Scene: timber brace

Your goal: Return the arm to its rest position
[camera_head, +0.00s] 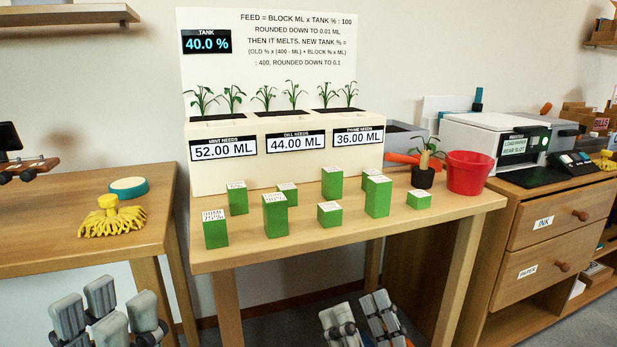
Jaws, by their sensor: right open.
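My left gripper (108,314) is at the bottom left, low in front of the left table. Its grey pads show, but I cannot tell how far apart its jaws are. My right gripper (363,318) is at the bottom, in front of and below the middle table's front edge. It is open, with nothing seen between its fingers. Both grippers are cut off by the bottom of the picture and apart from the blocks. Several green blocks with white labelled tops, such as a front one (275,217), stand on the middle table (335,245).
A white planter (228,176) with three labels and a tank display (207,42) stand behind the blocks. A red pot (468,174) and a small potted plant (423,177) are at the right. A yellow brush (112,220) lies on the left table (60,255).

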